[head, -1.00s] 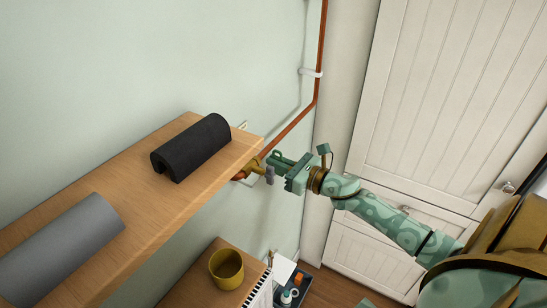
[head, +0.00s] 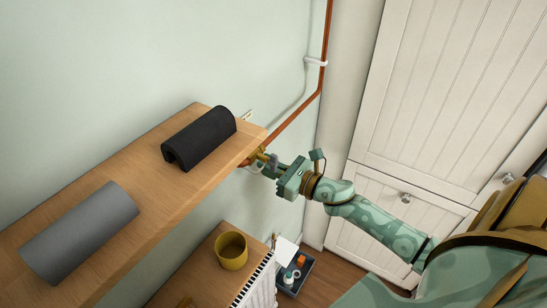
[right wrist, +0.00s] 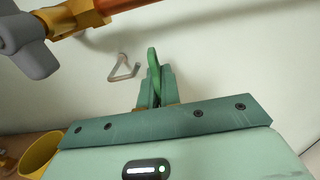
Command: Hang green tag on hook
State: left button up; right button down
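A green tag (right wrist: 153,62) stands up as a narrow loop from between the fingers of my right gripper (right wrist: 155,88) in the right wrist view. The fingers look closed on its lower part, which is hidden. A small bent metal hook (right wrist: 123,68) sticks out of the pale wall, just left of the tag and apart from it. In the head view my right gripper (head: 270,170) is beyond the shelf end, close to the wall and beside the valve. The tag cannot be made out clearly there. My left gripper is not in view.
A brass valve with a grey handle (right wrist: 27,45) on a copper pipe (head: 296,122) is close by. The wooden shelf (head: 150,190) holds black (head: 199,138) and grey (head: 80,232) half-round covers. Below are a yellow pot (head: 231,251) and a dark tray (head: 295,275).

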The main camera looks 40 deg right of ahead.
jog(key=shift+s+a+f, duration=0.15)
jog(key=shift+s+a, duration=0.1)
jog(key=shift+a, duration=0.35)
jog(key=shift+s+a+f, duration=0.2)
jog(key=shift+s+a, duration=0.05)
jog(key=shift+a, duration=0.3)
jog(key=shift+s+a+f, duration=0.15)
jog(key=shift+s+a, duration=0.1)
jog(key=shift+a, duration=0.35)
jog(key=c, duration=1.5)
grip_release()
jog(key=shift+c, duration=0.2)
jog(key=b+v, duration=0.4)
jog(key=v, duration=1.2)
